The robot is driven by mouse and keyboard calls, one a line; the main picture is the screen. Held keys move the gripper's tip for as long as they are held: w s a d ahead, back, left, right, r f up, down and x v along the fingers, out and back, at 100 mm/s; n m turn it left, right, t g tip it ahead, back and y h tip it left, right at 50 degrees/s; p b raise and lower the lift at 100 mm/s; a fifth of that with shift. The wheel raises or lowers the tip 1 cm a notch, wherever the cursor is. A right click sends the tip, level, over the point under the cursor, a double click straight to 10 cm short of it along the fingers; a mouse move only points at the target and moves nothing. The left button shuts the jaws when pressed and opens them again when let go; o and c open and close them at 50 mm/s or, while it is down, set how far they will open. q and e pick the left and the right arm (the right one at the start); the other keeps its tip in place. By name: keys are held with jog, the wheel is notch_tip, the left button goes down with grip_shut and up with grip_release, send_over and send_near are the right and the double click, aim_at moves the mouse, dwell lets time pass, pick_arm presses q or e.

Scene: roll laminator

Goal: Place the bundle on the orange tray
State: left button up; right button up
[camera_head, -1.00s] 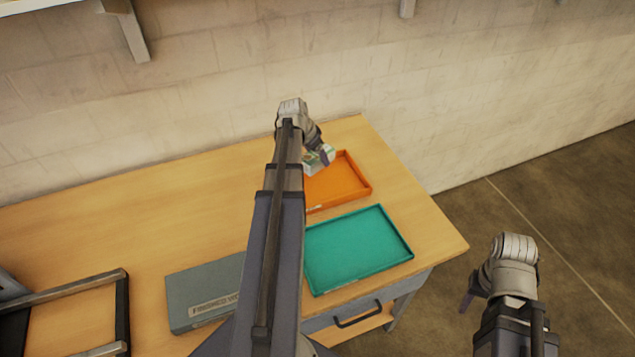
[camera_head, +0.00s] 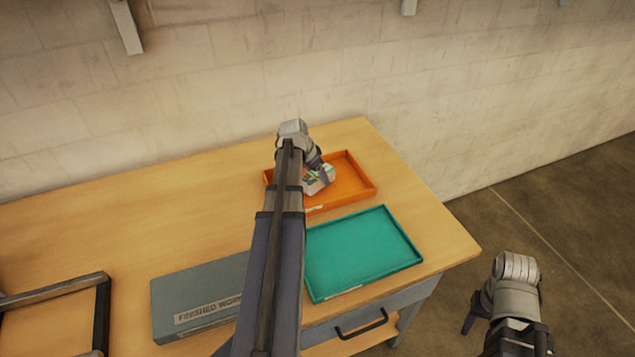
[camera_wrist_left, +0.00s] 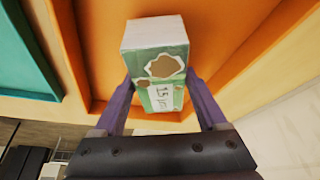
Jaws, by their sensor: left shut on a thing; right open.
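The bundle (camera_wrist_left: 155,62), white on one face and green and white with a brown patch on another, is between the fingers of my left gripper (camera_wrist_left: 155,100) in the left wrist view. In the head view the bundle (camera_head: 318,181) and the left gripper (camera_head: 322,172) are over the left part of the orange tray (camera_head: 352,180). I cannot tell whether the bundle touches the tray floor. My left arm covers part of the tray's left side. My right gripper (camera_head: 470,312) is open and empty, out beyond the table's right side.
A teal tray (camera_head: 362,252) lies in front of the orange one. A grey box labelled FINISHED WORK (camera_head: 200,290) and a dark frame (camera_head: 103,310) stand to the left. The wooden table (camera_head: 150,215) is bare at the back left. A wall is behind.

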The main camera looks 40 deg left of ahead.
pick_arm(q)
jog(key=shift+f, duration=0.4)
pick_arm(e)
jog(key=shift+f, duration=0.4)
pick_arm(q)
jog(key=shift+f, duration=0.15)
jog(key=o, duration=1.6)
jog(key=shift+c, duration=0.2)
pick_arm(e)
jog(key=shift+f, duration=0.15)
pick_arm(q)
jog(key=p+v, duration=1.1)
jog(key=v, duration=0.1)
jog(key=shift+r, duration=0.3)
pick_arm(e)
notch_tip(320, 180, up, 12)
jog(key=shift+f, duration=0.25)
pick_arm(q)
jog(key=shift+f, duration=0.1)
